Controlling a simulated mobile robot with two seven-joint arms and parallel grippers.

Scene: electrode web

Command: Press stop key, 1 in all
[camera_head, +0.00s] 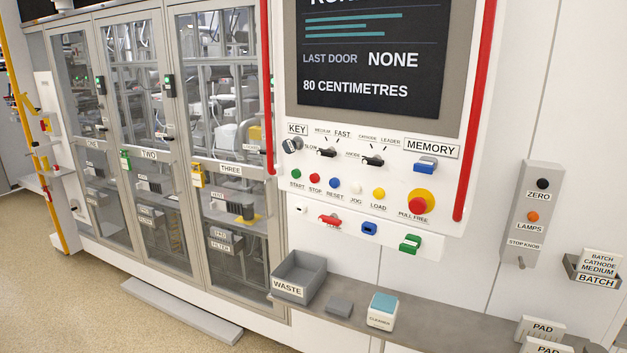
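The stop key is a small round red button (315,178) on the white control panel (463,150), above the label STOP. It sits in a row between the green START button (297,173) and the blue RESET button (334,183). The white JOG button (357,187) and yellow LOAD button (379,194) continue the row to the right. Nothing covers the red button. Whether it is pressed in cannot be told. Neither my left nor my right gripper is in view.
A large red mushroom button (421,199) marked PULL FREE is right of the row. Red vertical bars (476,110) flank the panel. A waste bin (299,277) and cleaner box (382,311) stand on the shelf (440,328) below. A screen (370,50) is above.

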